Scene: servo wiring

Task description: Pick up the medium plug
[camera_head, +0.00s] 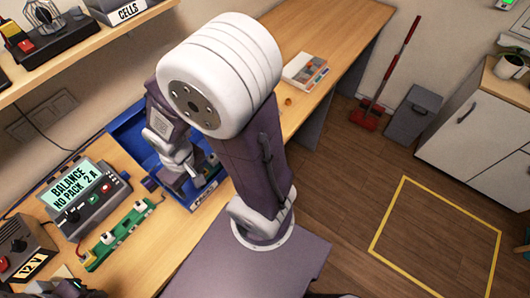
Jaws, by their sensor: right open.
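My right gripper (188,184) reaches down over the blue tray (122,130) on the workbench. It is open, and I see nothing between its fingers. My arm hides much of the tray and its contents. A small dark piece (150,185) lies by the tray's near left edge; I cannot tell whether it is the medium plug. A green board (122,232) with pale connectors lies on the bench left of the tray. Purple and dark parts of my left arm show at the bottom left corner; its jaws cannot be made out.
A grey balance meter (87,194) and a 12 V supply (22,248) stand at the bench's left. A shelf (95,45) overhangs the upper left.

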